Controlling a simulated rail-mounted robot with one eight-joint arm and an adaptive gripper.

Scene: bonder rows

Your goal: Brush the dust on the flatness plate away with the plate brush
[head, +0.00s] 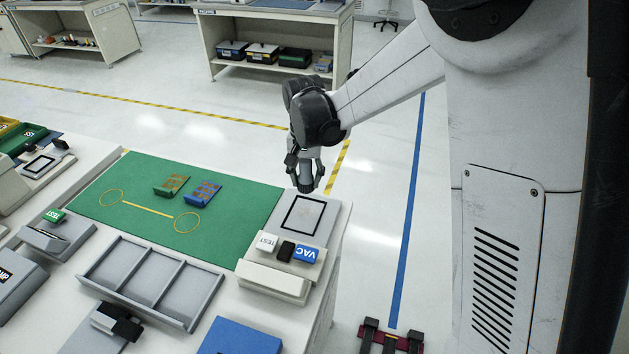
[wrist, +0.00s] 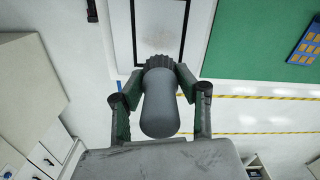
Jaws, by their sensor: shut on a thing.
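My gripper (head: 306,172) is shut on the plate brush (head: 306,185), which hangs with its dark bristles down at the far end of the grey bench station. In the wrist view the brush's grey rounded handle (wrist: 160,105) is between the two fingers (wrist: 160,90), and its dark ribbed head overlaps the near edge of the black outline. The flatness plate (head: 303,216) is a pale square inside a black outline; it also shows in the wrist view (wrist: 172,15). A faint brownish dust smudge (wrist: 155,42) lies on it. I cannot tell whether the bristles touch the surface.
A grey divided tray (head: 150,283) stands nearer.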

